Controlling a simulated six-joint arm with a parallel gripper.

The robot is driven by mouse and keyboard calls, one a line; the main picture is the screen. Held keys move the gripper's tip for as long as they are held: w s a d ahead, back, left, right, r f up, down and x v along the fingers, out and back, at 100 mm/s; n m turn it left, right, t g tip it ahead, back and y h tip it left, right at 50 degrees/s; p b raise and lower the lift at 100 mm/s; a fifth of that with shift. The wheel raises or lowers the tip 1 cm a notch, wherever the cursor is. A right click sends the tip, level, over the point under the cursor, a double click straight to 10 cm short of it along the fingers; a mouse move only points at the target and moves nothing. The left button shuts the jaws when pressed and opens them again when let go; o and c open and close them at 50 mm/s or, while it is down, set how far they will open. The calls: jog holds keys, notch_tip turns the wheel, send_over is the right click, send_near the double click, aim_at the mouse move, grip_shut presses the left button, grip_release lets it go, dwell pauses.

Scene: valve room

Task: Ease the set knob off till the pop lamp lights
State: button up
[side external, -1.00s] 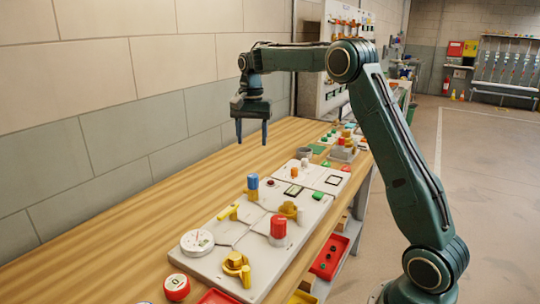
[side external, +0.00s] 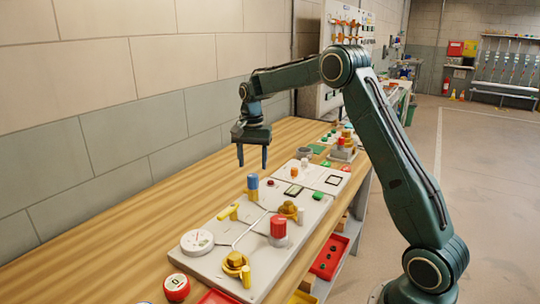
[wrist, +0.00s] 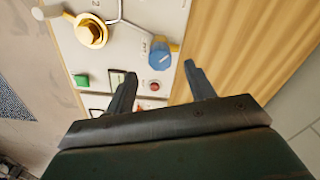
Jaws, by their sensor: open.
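A blue knob (side external: 252,184) stands on the pale panel (side external: 215,262), near the panel's wall side. It also shows in the wrist view (wrist: 160,55), with a label too small to read beside it. A red knob (side external: 278,227) stands nearer the front; I cannot tell for sure which is the set knob. A small dark red lamp or button (wrist: 154,87) sits beside the blue knob and looks unlit; I cannot tell if it is the pop lamp. My gripper (side external: 253,162) is open and empty, fingers down, above the bench and apart from the blue knob.
A white dial gauge (side external: 197,242), yellow handles (side external: 229,213) and a brass fitting (side external: 289,209) crowd the panel. A green button (wrist: 82,81) sits on it too. A red round counter (side external: 176,287) stands at the front left. The bench strip along the wall is bare.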

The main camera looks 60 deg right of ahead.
aim_at(253, 175)
jog(key=shift+f, duration=3.15)
jog(key=c, duration=1)
jog(key=shift+n, duration=0.9)
